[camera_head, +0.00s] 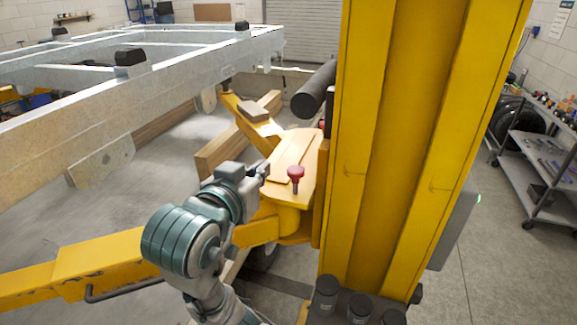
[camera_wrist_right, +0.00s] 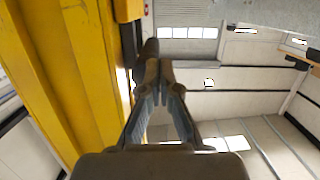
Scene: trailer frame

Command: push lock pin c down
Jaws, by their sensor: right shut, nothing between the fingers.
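A lock pin with a red knob (camera_head: 295,172) stands upright on the yellow lift carriage (camera_head: 290,205), beside the yellow column. No letter shows on it, so I cannot tell if it is pin c. My right gripper (camera_head: 262,171) is just left of the red knob, at about the same height in the picture, and appears apart from it. In the right wrist view the fingers (camera_wrist_right: 159,72) are together with nothing between them. The red knob is not visible there. My left gripper is not in view.
The tall yellow column (camera_head: 400,150) blocks the right side; it also fills the left of the wrist view (camera_wrist_right: 50,70). Yellow lift arms (camera_head: 100,262) spread left and back. A grey trailer frame (camera_head: 130,95) is at upper left. A cart (camera_head: 545,165) stands far right.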

